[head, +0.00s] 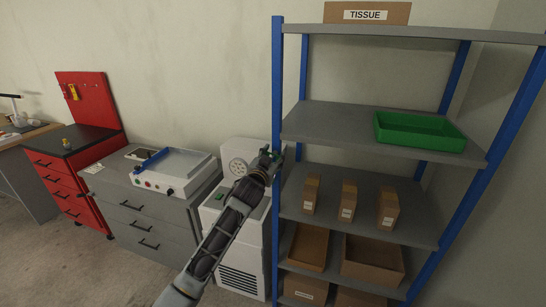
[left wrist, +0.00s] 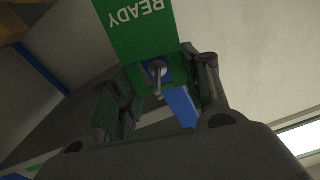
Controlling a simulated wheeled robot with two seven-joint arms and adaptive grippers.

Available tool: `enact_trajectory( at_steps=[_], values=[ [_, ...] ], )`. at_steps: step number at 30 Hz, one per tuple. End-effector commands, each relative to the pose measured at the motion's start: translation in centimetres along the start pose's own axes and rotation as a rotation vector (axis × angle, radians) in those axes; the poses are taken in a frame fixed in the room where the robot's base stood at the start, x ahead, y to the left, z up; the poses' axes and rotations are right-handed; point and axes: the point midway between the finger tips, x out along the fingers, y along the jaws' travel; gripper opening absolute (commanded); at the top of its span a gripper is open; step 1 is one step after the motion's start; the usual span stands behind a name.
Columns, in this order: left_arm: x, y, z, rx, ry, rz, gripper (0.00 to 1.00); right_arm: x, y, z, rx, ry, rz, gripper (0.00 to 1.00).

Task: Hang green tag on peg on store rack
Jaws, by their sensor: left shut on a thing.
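The green tag (left wrist: 138,35), with READY printed upside down in the left wrist view, is between the fingers of my left gripper (left wrist: 162,100). The gripper is shut on it near the end with the hole. A short grey metal peg (left wrist: 157,84) shows at that hole and seems to pass through it; how deep I cannot tell. In the head view my left gripper (head: 270,158) is at the front left blue post (head: 277,100) of the store rack, between two shelves. The tag is tiny and mostly hidden there. My right gripper is out of view.
The rack holds a green tray (head: 420,145), small cartons (head: 348,200) and open brown boxes (head: 308,245). A white machine (head: 242,245) stands close left of the post. A grey drawer cabinet (head: 140,215) and a red cabinet (head: 65,175) are farther left.

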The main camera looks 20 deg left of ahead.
Motion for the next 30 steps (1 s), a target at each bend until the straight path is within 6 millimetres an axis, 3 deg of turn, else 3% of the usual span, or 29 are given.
enact_trajectory(
  at_steps=[1,2,7,20,30],
  values=[
    [0.0,0.0,0.0,0.000,0.000,0.000,0.30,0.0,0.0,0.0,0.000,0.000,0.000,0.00],
    [0.0,0.0,0.0,0.000,0.000,0.000,0.50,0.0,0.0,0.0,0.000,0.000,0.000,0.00],
    [0.0,0.0,0.0,0.000,0.000,0.000,0.72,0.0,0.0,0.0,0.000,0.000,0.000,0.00],
    [-0.1,0.0,0.0,0.000,0.000,0.000,0.72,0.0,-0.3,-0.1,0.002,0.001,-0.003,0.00],
    [-2.1,0.0,0.1,0.000,-0.001,0.000,0.72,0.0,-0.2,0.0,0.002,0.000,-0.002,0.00]
  ],
)
